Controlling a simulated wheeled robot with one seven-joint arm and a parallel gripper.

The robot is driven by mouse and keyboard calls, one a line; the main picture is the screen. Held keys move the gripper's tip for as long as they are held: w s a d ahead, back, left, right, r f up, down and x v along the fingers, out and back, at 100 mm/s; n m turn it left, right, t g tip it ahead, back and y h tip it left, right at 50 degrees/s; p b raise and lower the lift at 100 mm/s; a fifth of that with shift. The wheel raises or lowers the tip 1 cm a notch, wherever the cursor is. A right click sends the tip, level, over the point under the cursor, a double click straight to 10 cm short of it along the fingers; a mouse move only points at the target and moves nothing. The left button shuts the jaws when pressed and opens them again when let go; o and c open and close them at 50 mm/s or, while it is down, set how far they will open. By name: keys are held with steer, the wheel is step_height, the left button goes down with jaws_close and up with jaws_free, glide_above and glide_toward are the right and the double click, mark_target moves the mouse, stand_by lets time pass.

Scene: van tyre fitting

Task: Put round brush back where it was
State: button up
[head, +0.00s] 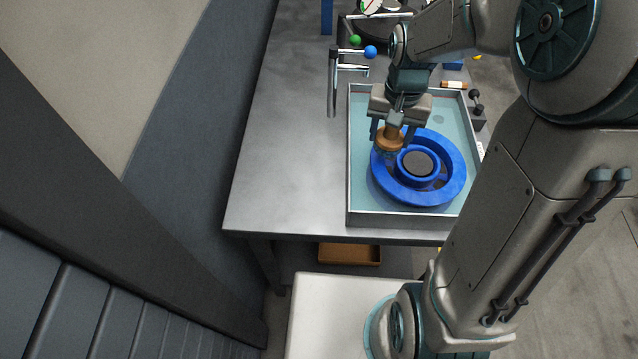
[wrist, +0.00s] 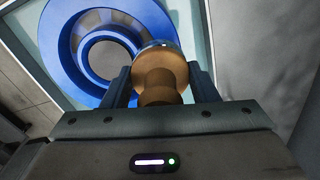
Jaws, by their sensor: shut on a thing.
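The round brush (head: 390,139) is a tan-brown, rounded wooden piece held in my gripper (head: 391,133). The gripper is shut on it and points down over the tray. In the wrist view the brush (wrist: 160,78) sits between the two dark fingers of my gripper (wrist: 160,88), with its narrower part toward the palm. It is above or beside the left edge of a blue ring-shaped wheel (head: 455,172); whether it touches the wheel cannot be told. The wheel (wrist: 62,45) also shows behind the brush in the wrist view. Its dark round centre is visible.
The wheel lies in a shallow metal-walled tray (head: 349,190) with a pale teal floor on a grey workbench (head: 285,150). A rack with green and blue knobs (head: 370,52) stands behind the tray's left corner. A small dark holder (head: 477,118) stands at its right. The bench's left side is clear.

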steer(key=s+a+f, duration=0.1)
steer(key=a+f, duration=0.1)
steer(key=a, duration=0.3)
steer(key=a+f+n, duration=0.1)
steer(key=a+f, duration=0.2)
steer(key=a, duration=0.3)
steer(key=s+a+f+n, duration=0.1)
steer(key=a+f, duration=0.2)
steer(key=a, duration=0.2)
steer(key=shift+s+a+f, duration=0.2)
steer(key=shift+s, duration=0.1)
steer(key=shift+f+p, duration=0.35)
steer(key=shift+f, duration=1.7)
steer(key=shift+f, duration=0.1)
steer(key=o, duration=0.9)
steer(key=shift+o, duration=0.2)
